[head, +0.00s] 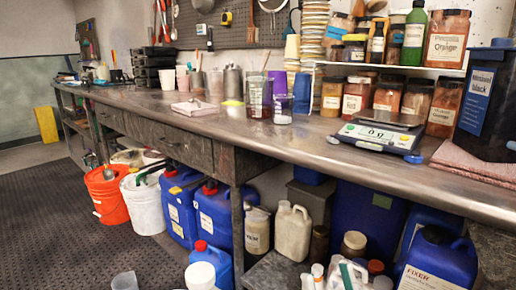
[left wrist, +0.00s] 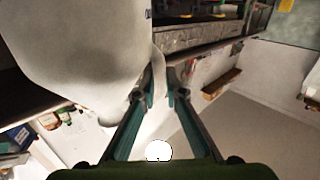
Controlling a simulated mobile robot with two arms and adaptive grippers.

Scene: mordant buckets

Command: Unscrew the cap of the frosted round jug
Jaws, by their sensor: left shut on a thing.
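In the left wrist view a large pale, smooth-walled jug (left wrist: 85,45) fills the upper left; its cap is not clear there. My left gripper (left wrist: 162,82) has its teal fingers closed on a narrow pale part beside the jug body, which looks like its handle. My left gripper does not show in the head view.
A long metal bench (head: 240,118) carries jars, cups and a scale (head: 380,138). Beneath stand blue canisters (head: 215,215), a pale jug (head: 293,232), an orange bucket (head: 106,195) and a white bucket (head: 143,205). The dark mat (head: 50,225) at left is clear.

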